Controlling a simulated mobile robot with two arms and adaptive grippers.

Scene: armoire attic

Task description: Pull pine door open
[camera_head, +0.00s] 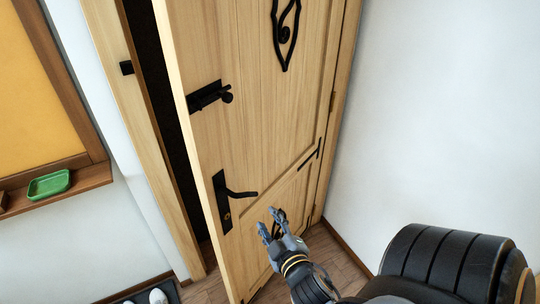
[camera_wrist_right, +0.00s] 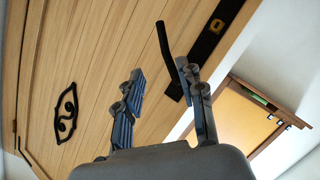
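The pine door (camera_head: 240,130) stands ajar, with a dark gap between its left edge and the frame (camera_head: 150,130). Its black lever handle (camera_head: 240,194) sticks out to the right from a dark plate on the door's left side. The lever also shows in the right wrist view (camera_wrist_right: 164,38), just past the fingertips. My right gripper (camera_head: 265,222) is open and empty, below and to the right of the lever, apart from it. In the right wrist view its two fingers (camera_wrist_right: 160,72) are spread. My left gripper is not in view.
A black bolt latch (camera_head: 208,95) sits above the handle. A white wall (camera_head: 440,110) is close on the right. A wooden ledge with a green dish (camera_head: 49,185) is at left. White shoes (camera_head: 157,296) stand on a dark mat at the bottom left.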

